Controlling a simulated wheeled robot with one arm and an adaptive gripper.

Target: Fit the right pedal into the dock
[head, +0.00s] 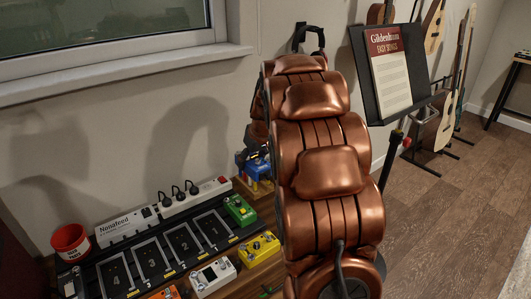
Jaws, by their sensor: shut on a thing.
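The dock is a dark board (133,257) on the bench at lower left, with several numbered, outlined bays that look empty. A green pedal (240,209) sits at its right end. A yellow pedal (259,249), a white pedal (213,278) and an orange pedal (163,294), cut by the frame edge, lie in front of the dock. My gripper (246,158) is beyond the green pedal, mostly hidden behind my copper arm. It is shut on a blue pedal (259,168), of which only part shows. Whether the blue pedal touches anything below is unclear.
A white power strip (195,196) with black plugs runs behind the dock, beside a labelled white unit (126,224). A red bucket (70,241) stands at left. A music stand (390,75) and guitars (447,110) are at right. My arm hides the bench's right part.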

